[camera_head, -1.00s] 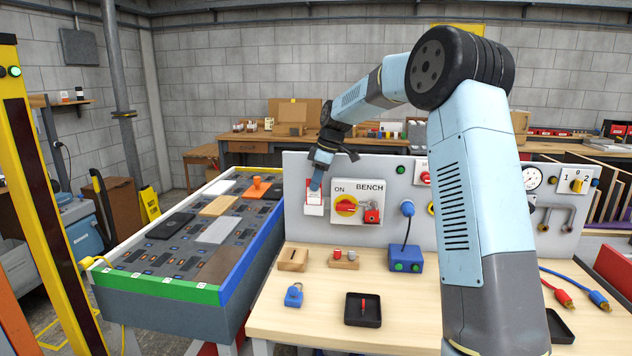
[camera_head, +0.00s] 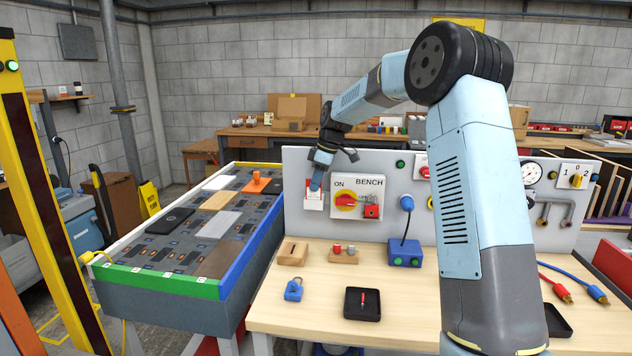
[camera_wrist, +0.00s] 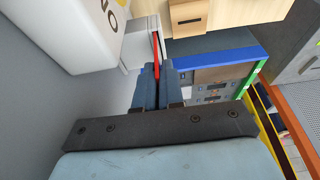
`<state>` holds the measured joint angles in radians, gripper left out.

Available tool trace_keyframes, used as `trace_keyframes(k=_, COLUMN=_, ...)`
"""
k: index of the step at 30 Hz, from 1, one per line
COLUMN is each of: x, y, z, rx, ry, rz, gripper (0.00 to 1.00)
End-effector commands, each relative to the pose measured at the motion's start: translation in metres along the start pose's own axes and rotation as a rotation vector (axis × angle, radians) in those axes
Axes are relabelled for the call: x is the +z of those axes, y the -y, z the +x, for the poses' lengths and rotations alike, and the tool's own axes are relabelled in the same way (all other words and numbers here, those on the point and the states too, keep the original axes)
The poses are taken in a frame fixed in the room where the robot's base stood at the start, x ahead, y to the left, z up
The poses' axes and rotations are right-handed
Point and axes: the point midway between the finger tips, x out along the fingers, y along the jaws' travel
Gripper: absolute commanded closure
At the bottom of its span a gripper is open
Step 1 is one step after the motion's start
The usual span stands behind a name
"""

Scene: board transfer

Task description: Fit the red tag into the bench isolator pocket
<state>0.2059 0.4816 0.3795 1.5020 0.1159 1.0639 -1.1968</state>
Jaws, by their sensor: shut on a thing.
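My gripper (camera_head: 316,183) is at the upright bench panel, in front of the white pocket (camera_head: 313,200) left of the BENCH isolator plate (camera_head: 357,212). In the wrist view my gripper's blue fingertips (camera_wrist: 155,82) are closed on the red tag (camera_wrist: 156,52), seen edge-on as a thin red strip. The strip lies along the pale pocket (camera_wrist: 139,52), and its far end overlaps the pocket in that view. How deep it sits inside cannot be told. In the head view my fingers cover most of the tag. The isolator has a red handle on a yellow disc and a red padlock.
The grey panel (camera_head: 294,165) stands along the bench (camera_head: 335,285). On the bench are a slotted wooden block (camera_head: 292,253), a blue padlock (camera_head: 293,290), a black tray (camera_head: 348,310) and a blue box (camera_head: 405,253). A tile board (camera_head: 233,272) is at left.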

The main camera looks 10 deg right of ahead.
Motion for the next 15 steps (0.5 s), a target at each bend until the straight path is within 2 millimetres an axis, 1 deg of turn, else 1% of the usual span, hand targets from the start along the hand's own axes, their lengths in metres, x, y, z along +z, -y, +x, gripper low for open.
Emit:
trace_keyframes(k=7, x=0.0015, y=-0.0002, z=0.0036, rx=0.001, ry=0.0, rz=0.0, gripper=1.0)
trace_keyframes(k=8, x=0.0014, y=-0.0003, z=0.0032, rx=0.001, ry=0.0, rz=0.0, gripper=0.89)
trace_keyframes(k=15, x=0.0013, y=-0.0001, z=0.0036, rx=0.0, ry=0.0, rz=0.0, gripper=0.66)
